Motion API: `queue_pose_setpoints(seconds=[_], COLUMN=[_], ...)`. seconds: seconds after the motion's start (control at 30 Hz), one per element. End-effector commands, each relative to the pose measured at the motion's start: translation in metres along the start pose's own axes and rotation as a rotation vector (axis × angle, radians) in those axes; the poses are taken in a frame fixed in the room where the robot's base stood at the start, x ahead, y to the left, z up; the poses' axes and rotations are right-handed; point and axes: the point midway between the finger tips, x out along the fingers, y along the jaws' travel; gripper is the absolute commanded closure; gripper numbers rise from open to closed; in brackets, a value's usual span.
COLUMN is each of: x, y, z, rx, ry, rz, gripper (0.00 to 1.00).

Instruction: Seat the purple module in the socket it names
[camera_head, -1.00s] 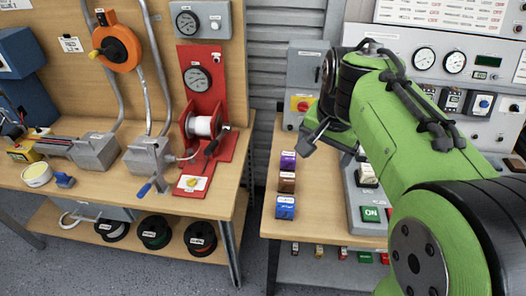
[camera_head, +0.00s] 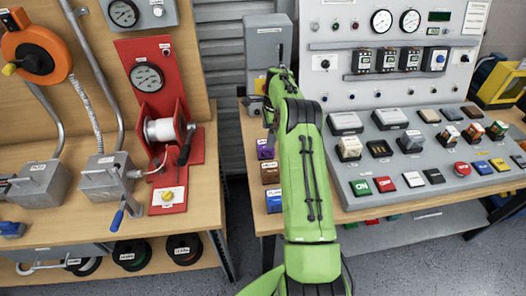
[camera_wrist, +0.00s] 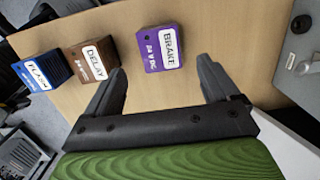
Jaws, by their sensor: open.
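The purple module (camera_wrist: 160,50) stands on the wooden bench top in the wrist view, labelled BRAKE and 24 V DC. It also shows at the left edge of the right bench in the head view (camera_head: 266,148), partly behind my arm. My gripper (camera_wrist: 168,78) is open, with one finger on each side of the space just short of the purple module, and nothing is between the fingers. The gripper is hidden behind my arm in the head view. The grey socket panel (camera_head: 420,172) slopes on the right bench; its socket labels are too small to read.
A brown DELAY module (camera_wrist: 92,60) and a blue FLASH module (camera_wrist: 42,74) stand in a row beside the purple one. The panel carries several modules and buttons, including a green ON button (camera_head: 361,187). A grey switch box (camera_head: 264,50) stands behind. A gap separates the two benches.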

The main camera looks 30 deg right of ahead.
Motion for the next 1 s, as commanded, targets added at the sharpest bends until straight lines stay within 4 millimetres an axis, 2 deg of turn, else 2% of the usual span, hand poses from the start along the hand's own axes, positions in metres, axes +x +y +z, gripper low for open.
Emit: queue_pose_setpoints(seconds=[0.03, 0.27, 0.47, 0.7, 1.0], x=[0.011, 0.033, 0.07, 0.074, 0.073], y=[0.0, 0.0, -0.002, -0.002, -0.002], z=[0.0, 0.002, 0.004, 0.004, 0.004], rx=[0.0, -0.004, -0.003, -0.003, -0.003], ry=[0.0, 0.0, 0.0, 0.0, 0.0], rz=[0.001, 0.001, 0.001, -0.003, -0.002], gripper=[0.12, 0.12, 0.12, 0.13, 0.59])
